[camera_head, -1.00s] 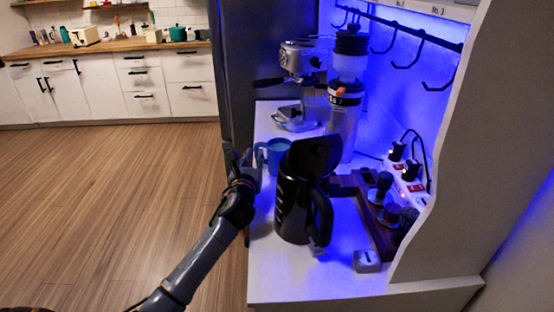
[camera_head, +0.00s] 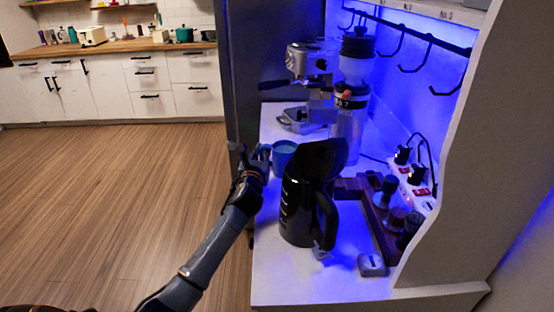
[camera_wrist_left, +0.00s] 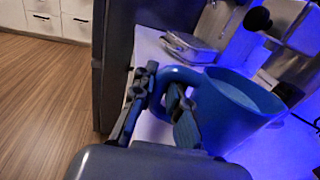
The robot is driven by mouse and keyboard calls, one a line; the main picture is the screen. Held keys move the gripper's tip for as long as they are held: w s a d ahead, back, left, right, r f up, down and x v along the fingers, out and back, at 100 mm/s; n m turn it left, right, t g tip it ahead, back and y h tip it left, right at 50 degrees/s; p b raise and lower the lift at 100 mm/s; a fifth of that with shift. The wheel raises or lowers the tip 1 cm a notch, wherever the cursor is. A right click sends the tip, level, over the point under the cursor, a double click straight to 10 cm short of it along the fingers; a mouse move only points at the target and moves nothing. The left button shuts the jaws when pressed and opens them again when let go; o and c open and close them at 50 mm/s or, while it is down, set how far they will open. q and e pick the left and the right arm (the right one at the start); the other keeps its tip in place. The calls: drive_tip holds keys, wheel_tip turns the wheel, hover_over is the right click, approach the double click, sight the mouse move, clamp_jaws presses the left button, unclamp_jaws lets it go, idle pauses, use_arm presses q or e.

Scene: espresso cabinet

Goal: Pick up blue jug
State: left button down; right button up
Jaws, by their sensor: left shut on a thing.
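The blue jug (camera_head: 284,152) stands on the white cabinet counter, behind and left of the black kettle. In the left wrist view the jug (camera_wrist_left: 235,108) is large, with its handle toward my gripper. My left gripper (camera_head: 256,158) comes in from the left at the jug's handle side. In the left wrist view the gripper (camera_wrist_left: 160,105) is shut on the jug's handle, one finger on each side of it. Whether the jug's base touches the counter is hidden. My right gripper is not in view.
The black kettle (camera_head: 300,205) stands close in front of the jug. Behind are the espresso machine (camera_head: 308,75) and the grinder (camera_head: 352,95). A wooden holder with tampers (camera_head: 385,190) lies to the right, near a power strip (camera_head: 418,188). Open floor lies left of the counter.

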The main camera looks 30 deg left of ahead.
use_arm(q)
drive_tip(key=shift+r, duration=0.15)
drive_tip(key=shift+r, duration=0.35)
drive_tip(key=shift+r+p, duration=0.55)
drive_tip(key=shift+r, duration=2.65)
drive_tip(key=shift+w+r, duration=0.1)
drive_tip(key=shift+r, duration=1.25)
drive_tip(key=d+r+m+g+h+p, duration=0.1)
drive_tip(key=d+r+m+h+p, duration=0.2)
drive_tip(key=m+h, duration=0.3)
drive_tip(key=w+d+r+m+g+h+p, duration=0.1)
drive_tip(key=d+r+m+h+p, duration=0.2)
drive_tip(key=h, duration=0.8)
drive_tip(key=shift+w+d+r+m+h+p, duration=0.25)
drive_tip(key=shift+d+r+m+h+p, duration=0.15)
drive_tip(key=shift+r+m+p, duration=1.1)
drive_tip(key=shift+f, duration=0.1)
